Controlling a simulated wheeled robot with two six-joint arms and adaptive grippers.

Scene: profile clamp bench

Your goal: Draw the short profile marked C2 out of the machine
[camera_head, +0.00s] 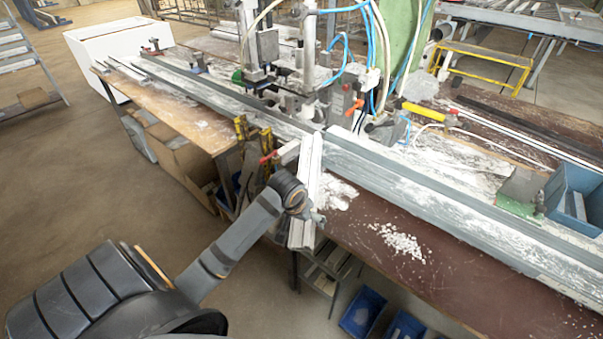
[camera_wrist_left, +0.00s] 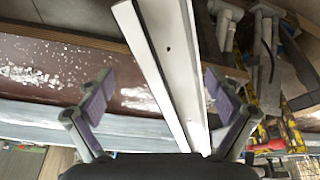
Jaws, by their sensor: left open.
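A short white profile (camera_head: 309,178) sticks out from the machine (camera_head: 300,75) toward me, over the front edge of the bench. No C2 marking can be read on it. In the left wrist view, the profile (camera_wrist_left: 160,60) runs from the top edge down between my fingers, with a small dark hole in its face. My left gripper (camera_head: 313,216) is at the near part of the profile. It is open, with one finger on each side of the profile and gaps visible in the left wrist view (camera_wrist_left: 158,85). My right gripper is not in view.
A long grey rail (camera_head: 430,200) runs along the bench to the right of the profile. Yellow-handled clamps (camera_head: 242,130) stand to the left of it. White chips (camera_head: 397,240) lie on the brown bench top. Blue bins (camera_head: 362,313) are below, and the floor in front is open.

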